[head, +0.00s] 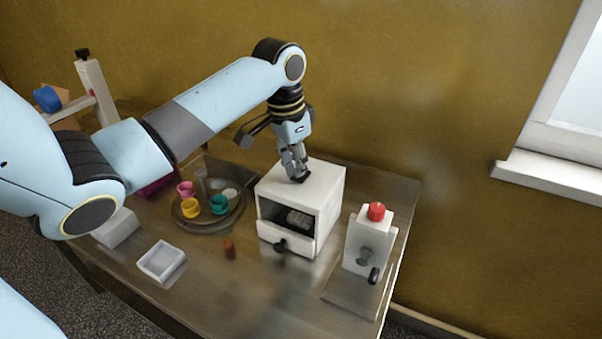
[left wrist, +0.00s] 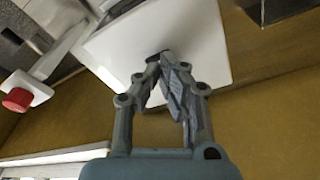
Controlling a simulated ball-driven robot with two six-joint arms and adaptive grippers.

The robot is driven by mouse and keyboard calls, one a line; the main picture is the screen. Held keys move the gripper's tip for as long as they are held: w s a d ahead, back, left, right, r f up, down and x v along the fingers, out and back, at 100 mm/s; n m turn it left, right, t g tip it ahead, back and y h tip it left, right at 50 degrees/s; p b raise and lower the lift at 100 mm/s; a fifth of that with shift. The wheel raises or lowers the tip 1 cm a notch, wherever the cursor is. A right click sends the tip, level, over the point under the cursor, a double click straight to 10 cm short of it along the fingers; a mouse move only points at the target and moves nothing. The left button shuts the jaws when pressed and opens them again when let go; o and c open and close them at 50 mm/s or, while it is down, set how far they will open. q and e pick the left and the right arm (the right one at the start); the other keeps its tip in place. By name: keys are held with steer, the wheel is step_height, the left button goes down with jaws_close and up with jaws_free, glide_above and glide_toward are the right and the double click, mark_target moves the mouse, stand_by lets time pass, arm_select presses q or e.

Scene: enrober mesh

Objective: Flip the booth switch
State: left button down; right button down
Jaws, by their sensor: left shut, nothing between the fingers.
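A white box-like booth (head: 320,183) with an open front stands at the back of the metal table; its white top fills the upper middle of the left wrist view (left wrist: 190,30). My left gripper (head: 299,175) points down at the booth's top, fingers shut and empty. Its fingertips (left wrist: 162,60) meet over that top in the left wrist view. A small dark piece shows at the fingertips; I cannot tell whether it is the switch or a fingertip. No switch shows clearly. My right gripper is out of view.
A white stand with a red knob (head: 376,211) and a black handle is right of the booth. A round tray (head: 213,225) with coloured cups stands left. A white dish (head: 161,261) and a small reddish-brown piece (head: 229,249) lie in front. A wall is behind.

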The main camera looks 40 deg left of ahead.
arm_select(q)
steer(key=shift+f, duration=0.45)
steer(key=shift+r, duration=0.1)
step_height(320, 180, up, 2)
steer(key=shift+r+p, duration=0.1)
steer(key=shift+p, duration=0.65)
steer(key=shift+r, duration=2.35)
